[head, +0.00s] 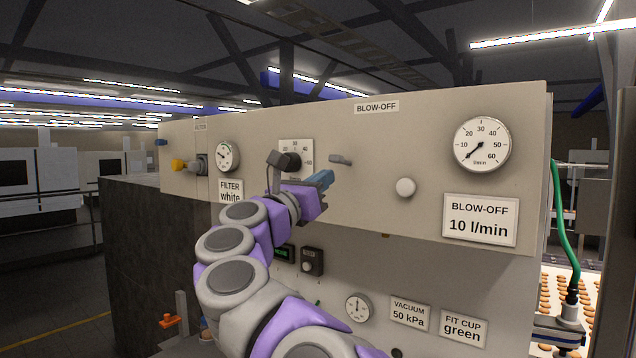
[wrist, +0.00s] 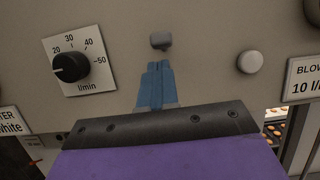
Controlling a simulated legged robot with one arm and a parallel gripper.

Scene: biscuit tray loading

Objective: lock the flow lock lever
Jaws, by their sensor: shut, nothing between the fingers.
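A small grey lever (head: 340,159), taken to be the flow lock lever, sticks out of the beige panel to the right of the black flow knob (head: 290,162). It lies roughly sideways in the head view. In the wrist view the lever (wrist: 161,41) shows as a short grey block, and the knob (wrist: 70,67) sits left of it on its scale plate. My gripper (head: 328,177) has blue fingers, held just below the lever. In the wrist view the gripper (wrist: 158,66) is shut and empty, its tips a little under the lever with a narrow gap visible.
A round white button (head: 405,187) is to the right of the lever. The blow-off gauge (head: 482,144) has its needle pointing lower left, near the low end. The label (head: 480,220) reads 10 l/min. A yellow knob (head: 178,165) and filter gauge (head: 228,156) are at left.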

